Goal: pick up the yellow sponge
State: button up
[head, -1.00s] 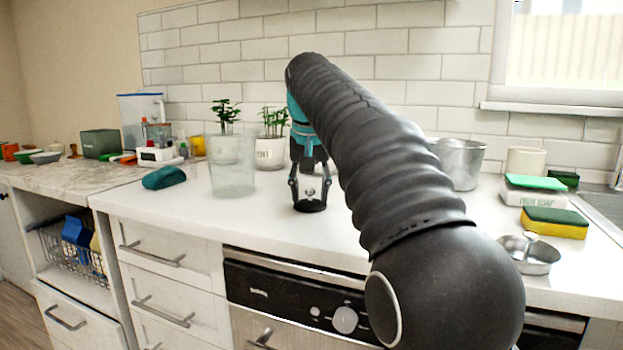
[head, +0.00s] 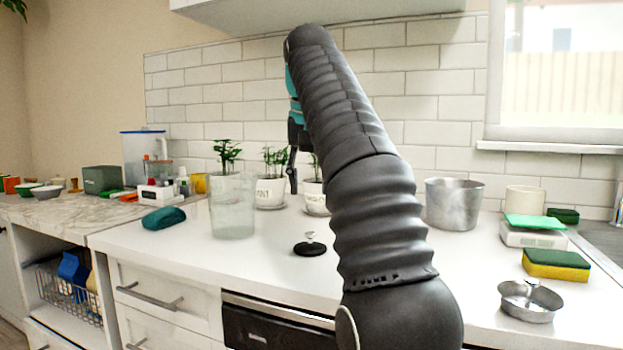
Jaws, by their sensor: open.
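The yellow sponge (head: 556,270) with a dark green top lies on the white counter at the right, behind a small metal bowl. My gripper (head: 293,178) hangs above the counter in the middle, left of my arm and well to the left of the sponge. One dark finger shows clearly; my arm hides part of the gripper. It is open, with nothing seen between its fingers, and it is far from the sponge.
A small metal bowl (head: 528,302) stands in front of the sponge. A white box with a green top (head: 533,236) and a metal pot (head: 453,205) stand behind it. A black round object with a knob (head: 310,248), a clear glass container (head: 232,208) and a teal object (head: 163,218) stand left of my arm.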

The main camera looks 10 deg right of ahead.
aim_at(552, 263)
jog(key=z, duration=1.5)
